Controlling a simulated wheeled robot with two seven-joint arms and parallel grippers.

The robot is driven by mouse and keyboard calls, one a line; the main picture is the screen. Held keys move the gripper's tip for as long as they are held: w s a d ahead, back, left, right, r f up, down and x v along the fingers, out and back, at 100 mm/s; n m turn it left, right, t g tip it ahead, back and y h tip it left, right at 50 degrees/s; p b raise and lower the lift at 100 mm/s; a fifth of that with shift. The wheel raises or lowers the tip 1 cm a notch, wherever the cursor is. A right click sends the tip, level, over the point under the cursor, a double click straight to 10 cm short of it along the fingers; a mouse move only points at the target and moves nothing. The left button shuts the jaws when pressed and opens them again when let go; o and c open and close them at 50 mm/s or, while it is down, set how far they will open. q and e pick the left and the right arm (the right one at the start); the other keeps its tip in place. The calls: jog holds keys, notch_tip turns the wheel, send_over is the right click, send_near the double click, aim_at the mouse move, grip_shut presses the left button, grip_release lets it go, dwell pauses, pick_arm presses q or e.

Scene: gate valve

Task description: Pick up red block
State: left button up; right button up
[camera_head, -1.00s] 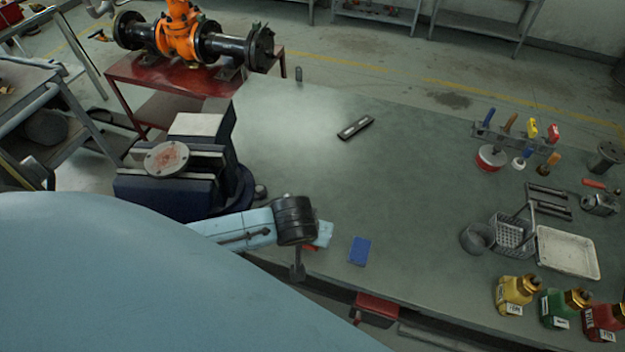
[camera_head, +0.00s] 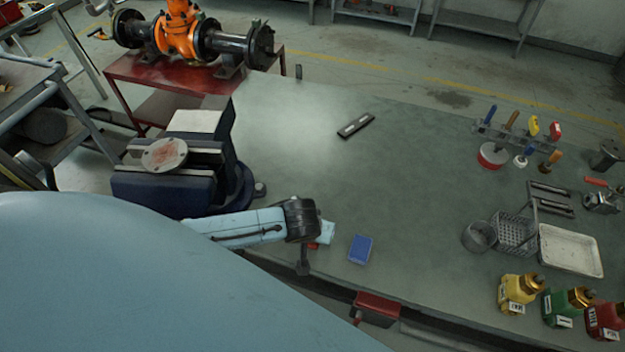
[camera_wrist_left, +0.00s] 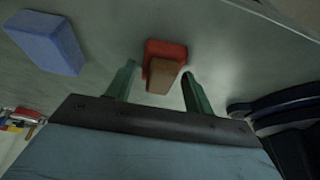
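The red block (camera_wrist_left: 167,50) shows in the left wrist view, with a darker, brownish face toward me. My left gripper (camera_wrist_left: 159,72) is open, with one green finger on each side of the block's near part. Narrow gaps show between the fingers and the block; I see no contact. In the head view, my left arm comes in from the left over the table's front edge. The left wrist hides most of the red block there, and only a small red patch (camera_head: 313,245) shows. My right gripper is in neither view.
A blue block (camera_head: 360,249) lies on the green-grey table (camera_head: 400,180) just right of the left gripper. A dark blue vise (camera_head: 165,190) stands to the left. Bottles (camera_head: 518,290), a tray (camera_head: 570,250) and a tool rack are on the right. The table's middle is mostly clear.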

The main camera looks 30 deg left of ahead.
pick_arm(q)
jog(key=c, duration=0.7)
jog(key=shift+r, duration=0.1)
jog(key=shift+c, duration=0.2)
notch_tip(320, 180, up, 10)
jog(key=shift+f+p, duration=0.1)
jog(key=shift+p, duration=0.75)
